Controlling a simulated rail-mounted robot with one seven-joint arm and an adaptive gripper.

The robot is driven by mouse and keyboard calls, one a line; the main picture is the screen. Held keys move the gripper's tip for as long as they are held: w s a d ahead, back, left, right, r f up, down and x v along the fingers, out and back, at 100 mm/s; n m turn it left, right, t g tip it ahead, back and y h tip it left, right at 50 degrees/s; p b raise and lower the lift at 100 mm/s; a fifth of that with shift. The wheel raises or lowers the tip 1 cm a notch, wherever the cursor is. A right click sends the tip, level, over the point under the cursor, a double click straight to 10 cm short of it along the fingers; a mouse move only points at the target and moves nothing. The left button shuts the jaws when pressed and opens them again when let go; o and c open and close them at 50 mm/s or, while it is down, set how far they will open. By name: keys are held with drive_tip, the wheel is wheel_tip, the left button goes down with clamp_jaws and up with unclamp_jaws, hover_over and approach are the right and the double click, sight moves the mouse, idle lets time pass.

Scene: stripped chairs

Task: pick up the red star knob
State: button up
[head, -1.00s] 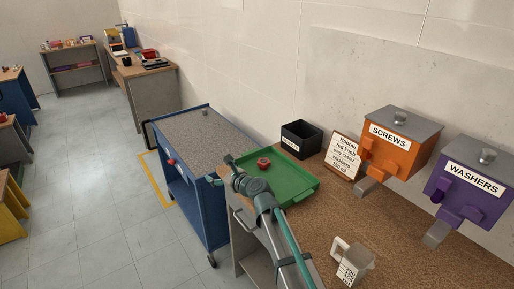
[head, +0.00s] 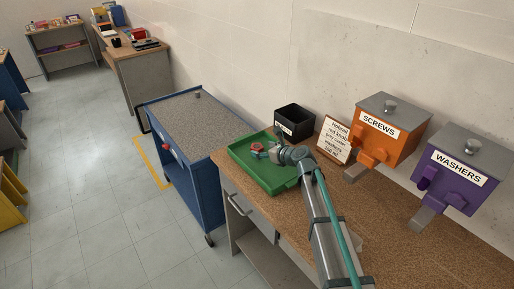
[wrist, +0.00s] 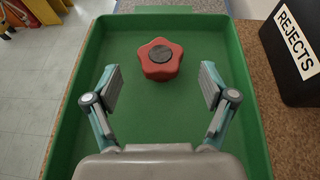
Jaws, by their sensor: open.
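The red star knob (wrist: 161,62) has a dark round cap on top and lies in the green tray (wrist: 237,71). In the wrist view my gripper (wrist: 159,80) is open, its two fingers spread wide. The knob is centred between the fingers, a little beyond their tips, and nothing touches it. In the head view the tray (head: 287,184) sits on the workbench, and my gripper (head: 268,152) is over it beside the knob (head: 257,149), which is partly hidden.
The black REJECTS bin (wrist: 295,62) stands close to the right of the tray. A sign card (head: 334,140), the orange SCREWS dispenser (head: 383,135) and the purple WASHERS dispenser (head: 456,172) line the bench to the right. A blue cart (head: 190,150) stands left of the bench.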

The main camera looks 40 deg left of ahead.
sight(258, 146)
drive_tip(key=x, duration=0.1)
drive_tip(key=p+x, duration=0.2)
drive_tip(key=x, duration=0.1)
drive_tip(key=shift+w+a+r, duration=0.1)
drive_tip(key=shift+r, duration=0.2)
drive_tip(key=shift+a+f, duration=0.3)
drive_tip(key=shift+a, duration=0.15)
drive_tip(key=c, duration=1.3)
